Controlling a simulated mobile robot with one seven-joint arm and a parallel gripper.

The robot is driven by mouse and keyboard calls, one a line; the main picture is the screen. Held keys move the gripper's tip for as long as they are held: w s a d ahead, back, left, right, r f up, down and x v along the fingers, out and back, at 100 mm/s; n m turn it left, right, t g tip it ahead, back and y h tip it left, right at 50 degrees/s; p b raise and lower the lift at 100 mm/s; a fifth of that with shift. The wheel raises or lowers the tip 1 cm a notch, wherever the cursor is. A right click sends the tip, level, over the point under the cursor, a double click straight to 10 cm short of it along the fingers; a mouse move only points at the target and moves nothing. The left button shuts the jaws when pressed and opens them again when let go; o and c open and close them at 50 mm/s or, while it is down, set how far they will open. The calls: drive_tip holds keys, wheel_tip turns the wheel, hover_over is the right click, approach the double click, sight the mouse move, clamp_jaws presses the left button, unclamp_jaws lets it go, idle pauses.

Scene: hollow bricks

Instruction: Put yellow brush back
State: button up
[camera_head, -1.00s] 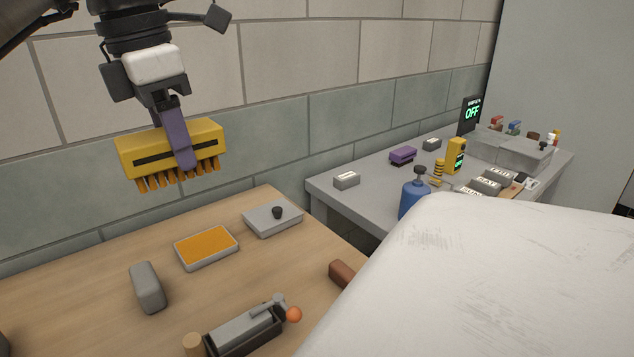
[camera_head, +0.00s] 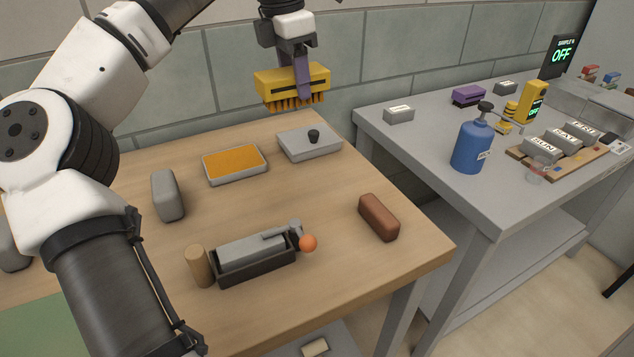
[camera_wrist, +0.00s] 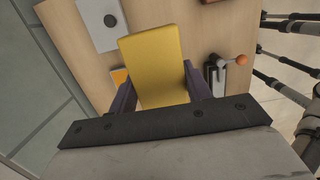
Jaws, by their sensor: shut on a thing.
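The yellow brush (camera_head: 283,85) is a block with a dark stripe on its side and orange bristles pointing down. My gripper (camera_head: 302,82) is shut on it, with purple fingers on its sides, and holds it in the air above the back of the wooden table. In the wrist view the brush (camera_wrist: 153,62) shows as a plain yellow block between the two fingers (camera_wrist: 158,92). Below it on the table are a shallow tray with an orange surface (camera_head: 235,163) and a grey flat box with a black knob (camera_head: 308,144).
The wooden table (camera_head: 330,240) also holds a grey block (camera_head: 168,195), a wooden cylinder (camera_head: 199,266), a dark holder with a grey bar (camera_head: 255,262), an orange ball (camera_head: 308,243) and a brown block (camera_head: 379,217). A grey table with a blue bottle (camera_head: 472,147) stands at right. A tiled wall is behind.

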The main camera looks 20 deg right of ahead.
wheel_tip(320, 180, down, 19)
drive_tip(key=shift+f, duration=0.1)
idle(0.3)
drive_tip(key=shift+f, duration=0.15)
drive_tip(key=o, duration=0.9)
drive_tip(key=r, duration=0.4)
drive_tip(key=a+r, duration=0.1)
drive_tip(key=r, duration=0.7)
drive_tip(key=shift+a+r, duration=0.15)
drive_tip(key=shift+a, duration=0.15)
drive_tip(key=shift+s, duration=0.1)
